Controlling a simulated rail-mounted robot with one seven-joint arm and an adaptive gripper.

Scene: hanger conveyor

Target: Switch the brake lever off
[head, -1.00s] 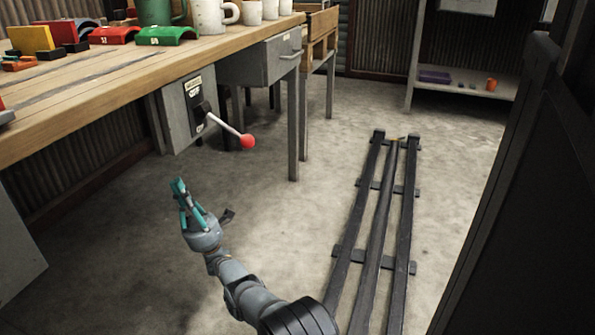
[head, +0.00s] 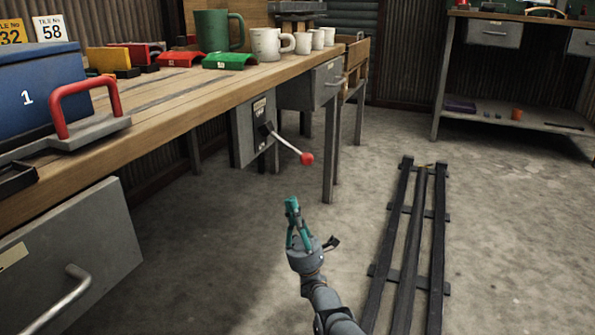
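The brake lever (head: 286,143) is a thin metal rod with a red ball knob (head: 307,158). It sticks out to the right and slopes down from a dark slot in a grey switch box (head: 243,135) under the workbench edge. Labels on the box are too small to read. My gripper (head: 292,203) has teal fingers pointing up in the picture. Their tips come together, with nothing seen between them. It appears below the knob and slightly left of it in the picture, apart from the lever.
The wooden workbench (head: 160,105) above the lever carries a blue box (head: 40,90), coloured blocks and mugs. A bench leg (head: 329,150) stands just right of the knob. Dark floor rails (head: 410,235) run at the right. Bare floor lies between.

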